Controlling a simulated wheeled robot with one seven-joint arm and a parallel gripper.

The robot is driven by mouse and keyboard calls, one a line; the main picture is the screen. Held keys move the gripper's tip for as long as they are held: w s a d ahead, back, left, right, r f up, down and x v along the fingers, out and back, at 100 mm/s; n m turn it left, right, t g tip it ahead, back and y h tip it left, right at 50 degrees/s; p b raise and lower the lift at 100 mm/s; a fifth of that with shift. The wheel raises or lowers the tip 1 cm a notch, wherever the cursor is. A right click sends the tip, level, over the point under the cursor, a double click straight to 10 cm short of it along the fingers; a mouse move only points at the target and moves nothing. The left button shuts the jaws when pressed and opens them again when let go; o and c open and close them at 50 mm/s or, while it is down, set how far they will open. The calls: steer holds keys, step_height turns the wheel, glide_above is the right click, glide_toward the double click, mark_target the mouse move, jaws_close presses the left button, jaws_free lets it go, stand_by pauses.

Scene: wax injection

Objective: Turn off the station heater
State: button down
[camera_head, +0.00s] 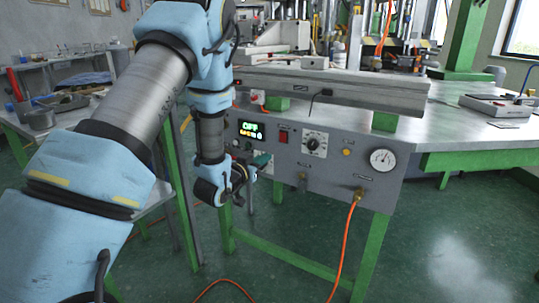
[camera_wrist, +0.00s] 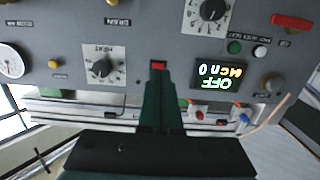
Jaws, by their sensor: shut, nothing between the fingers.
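The grey station panel (camera_head: 333,178) faces me, and it appears upside down in the wrist view. Its display (camera_head: 250,131) reads OFF, and it also shows in the wrist view (camera_wrist: 218,77). A red switch (camera_head: 283,138) sits between the display and a knob (camera_head: 314,144). In the wrist view the knob (camera_wrist: 103,69) is marked HEAT, and the red switch (camera_wrist: 158,65) shows just beyond my fingertips. My gripper (camera_head: 264,160) is shut and empty, below and left of the switch in the head view. Whether the fingers touch the panel cannot be told.
A round gauge (camera_head: 382,159) and an orange hose (camera_head: 350,232) are at the panel's right. In the wrist view, green (camera_wrist: 234,47) and white (camera_wrist: 259,52) buttons and another knob (camera_wrist: 212,10) are close by. A side table (camera_head: 95,125) stands left.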

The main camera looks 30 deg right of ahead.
steer(key=s+a, duration=0.2)
steer(key=a, duration=0.1)
steer(key=s+a+f, duration=0.1)
steer(key=shift+a+b, duration=0.2)
steer(key=shift+b, duration=0.1)
steer(key=w+a+n+y, duration=0.2)
steer(key=w+a+y, duration=0.15)
steer(key=a, duration=0.45)
steer(key=w+a+n+y, duration=0.2)
steer(key=a+y, duration=0.3)
steer(key=a, duration=0.2)
steer(key=s+a+r+n+g+y, duration=0.1)
steer(key=s+a+n+g+y, duration=0.1)
steer(key=s+a, duration=0.35)
steer(key=s+a+n+g+y, duration=0.2)
steer(key=a, duration=0.6)
steer(key=s+a+r+n+g+y, duration=0.1)
steer(key=s+a+g, duration=0.15)
steer(key=s, duration=0.25)
steer(key=s+a+r+n+g, duration=0.1)
steer(key=s+a+r, duration=0.15)
steer(key=s, duration=0.25)
step_height(320, 180, up, 14)
steer(key=p, duration=1.5)
steer(key=shift+w+a+r+p, duration=0.15)
steer(key=shift+w+r+p, duration=0.1)
steer(key=shift+p, duration=0.15)
